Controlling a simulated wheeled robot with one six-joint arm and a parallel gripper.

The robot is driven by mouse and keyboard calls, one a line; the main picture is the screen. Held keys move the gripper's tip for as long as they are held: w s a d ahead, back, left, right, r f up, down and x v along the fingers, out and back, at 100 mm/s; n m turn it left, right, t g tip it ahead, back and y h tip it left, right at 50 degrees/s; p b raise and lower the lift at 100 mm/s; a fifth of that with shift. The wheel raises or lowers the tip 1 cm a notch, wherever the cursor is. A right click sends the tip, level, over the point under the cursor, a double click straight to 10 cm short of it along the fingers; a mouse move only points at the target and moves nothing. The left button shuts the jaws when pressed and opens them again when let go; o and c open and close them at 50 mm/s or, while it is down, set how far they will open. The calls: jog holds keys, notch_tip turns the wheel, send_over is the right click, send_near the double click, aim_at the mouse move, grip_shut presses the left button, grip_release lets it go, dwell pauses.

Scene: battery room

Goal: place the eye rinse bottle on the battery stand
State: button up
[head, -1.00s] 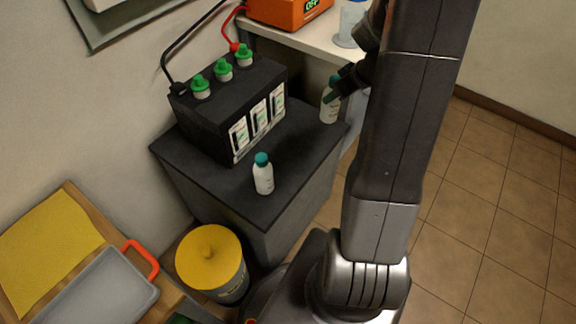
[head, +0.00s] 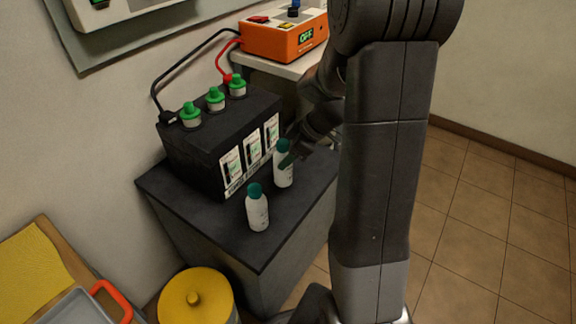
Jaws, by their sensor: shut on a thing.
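One white bottle with a teal cap (head: 283,170) is in my gripper (head: 289,158), in front of the right end of the battery. The fingers close on it just below the cap. It is upright, at or just above the stand top; I cannot tell whether it touches. A second, similar bottle (head: 257,211) stands upright on the battery stand (head: 300,215), nearer to me and to the left. The stand is dark grey with a flat top. My arm hides its right part.
A black battery (head: 205,150) with green caps fills the back of the stand. Black and red cables run from it to an orange charger (head: 283,38) on a white shelf. A yellow-lidded bin (head: 195,298) is beside the stand. Bare stand top lies around the bottles.

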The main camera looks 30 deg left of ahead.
jog(key=shift+f, duration=1.6)
jog(key=shift+f+b, duration=0.2)
jog(key=shift+b, duration=0.2)
jog(key=o, duration=1.2)
jog(key=shift+c, duration=0.2)
jog(key=shift+r, duration=0.15)
jog(key=shift+r+p, duration=0.2)
jog(key=shift+p, duration=0.2)
jog(key=p+v, duration=0.1)
jog(key=v, duration=1)
jog(key=shift+d+r, duration=0.25)
jog(key=shift+d, duration=0.1)
jog(key=shift+w, duration=0.1)
